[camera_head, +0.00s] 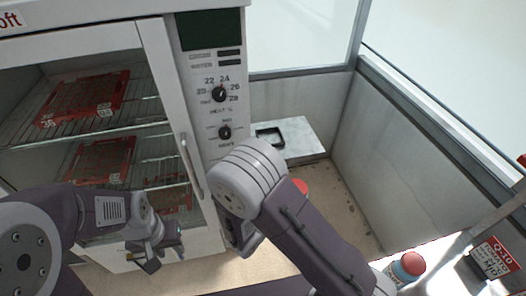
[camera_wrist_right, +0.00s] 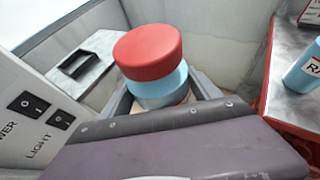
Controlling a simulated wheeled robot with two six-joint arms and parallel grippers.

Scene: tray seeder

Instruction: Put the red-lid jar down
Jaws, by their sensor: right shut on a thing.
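The red-lid jar (camera_wrist_right: 150,68) has a wide red lid and a light blue body. In the right wrist view it stands between the fingers of my right gripper (camera_wrist_right: 163,97), which is shut on it. Its lower part is hidden by the gripper. In the head view only a bit of its red lid (camera_head: 301,186) shows behind my right arm, and the right fingers are hidden there. My left gripper (camera_head: 160,256) is empty in front of the cabinet's lower shelf, its fingers apart.
A white cabinet (camera_head: 187,120) with dials and red trays on wire racks fills the left. A grey ledge with a dark rectangular recess (camera_head: 285,133) lies behind the jar. Pale walls (camera_head: 385,150) close the right side. Another red-lidded blue jar (camera_head: 402,272) stands at lower right, near a Q-10 sign (camera_head: 493,257).

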